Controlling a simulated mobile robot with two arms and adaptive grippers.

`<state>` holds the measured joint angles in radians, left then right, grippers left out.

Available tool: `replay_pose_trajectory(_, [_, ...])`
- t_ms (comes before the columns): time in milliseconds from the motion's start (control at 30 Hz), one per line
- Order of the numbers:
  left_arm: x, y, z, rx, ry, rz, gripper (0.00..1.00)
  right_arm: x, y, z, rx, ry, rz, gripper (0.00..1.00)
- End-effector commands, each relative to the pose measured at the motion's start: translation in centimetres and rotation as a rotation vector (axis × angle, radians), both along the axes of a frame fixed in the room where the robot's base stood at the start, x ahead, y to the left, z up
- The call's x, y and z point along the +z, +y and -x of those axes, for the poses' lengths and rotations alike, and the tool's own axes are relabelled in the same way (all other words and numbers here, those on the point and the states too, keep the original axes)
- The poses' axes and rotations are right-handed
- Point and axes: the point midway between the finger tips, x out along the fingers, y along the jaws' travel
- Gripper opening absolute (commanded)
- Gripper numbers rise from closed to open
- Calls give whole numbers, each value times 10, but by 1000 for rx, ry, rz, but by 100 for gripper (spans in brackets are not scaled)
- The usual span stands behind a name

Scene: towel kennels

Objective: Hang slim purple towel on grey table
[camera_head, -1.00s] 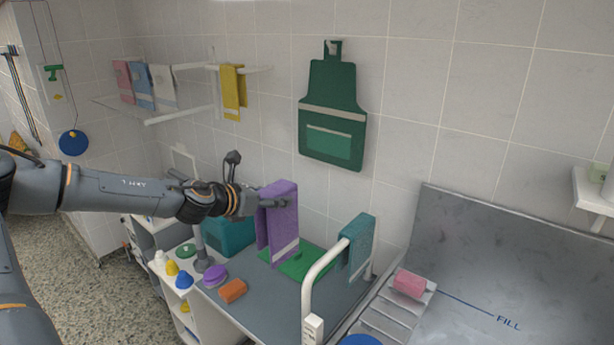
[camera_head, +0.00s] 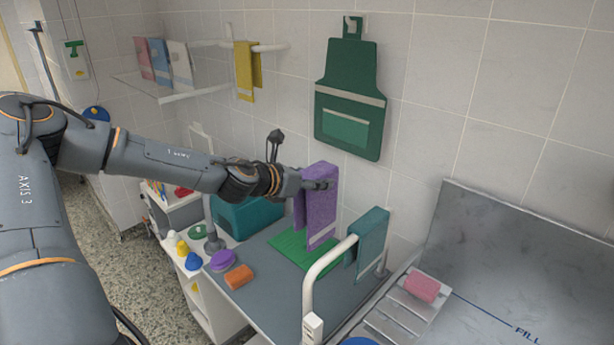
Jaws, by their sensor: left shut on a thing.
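The slim purple towel (camera_head: 322,210) hangs folded from my left gripper (camera_head: 316,184), which is shut on its upper part. It has a pale band near its lower edge. The towel is in the air above the grey table (camera_head: 262,262), in front of the tiled wall. On the table's right side stands a white rail (camera_head: 315,277) with a teal towel (camera_head: 370,240) draped over it. The purple towel is left of the teal one and apart from it in the picture. My right gripper is not in view.
On the table are a green mat (camera_head: 290,247), an orange sponge (camera_head: 238,277), a purple round item (camera_head: 222,259) and a teal bin (camera_head: 245,220). A green apron (camera_head: 348,95) hangs on the wall. A steel tub (camera_head: 520,260) with a pink sponge (camera_head: 422,286) is at right.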

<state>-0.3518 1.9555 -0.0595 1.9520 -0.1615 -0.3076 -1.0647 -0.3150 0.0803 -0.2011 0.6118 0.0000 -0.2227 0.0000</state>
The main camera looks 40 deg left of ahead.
Motion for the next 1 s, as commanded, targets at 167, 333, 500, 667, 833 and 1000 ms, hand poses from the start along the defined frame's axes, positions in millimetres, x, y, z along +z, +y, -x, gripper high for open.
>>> replay_pose_trajectory(167, [-1,-15,1,0,1,-1,2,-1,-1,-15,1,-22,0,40])
replay_pose_trajectory(333, [-1,-28,2,-1,1,-1,2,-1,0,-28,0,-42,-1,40])
replay_pose_trajectory(500, [-1,-42,4,-1,2,-1,2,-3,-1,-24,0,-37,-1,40])
replay_pose_trajectory(667, [-1,-55,5,-1,2,-1,2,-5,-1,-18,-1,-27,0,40])
replay_pose_trajectory(833, [-17,-55,5,1,0,1,2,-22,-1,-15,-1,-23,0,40])
replay_pose_trajectory(1000, [-30,-55,5,1,0,0,2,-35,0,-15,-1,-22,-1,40])
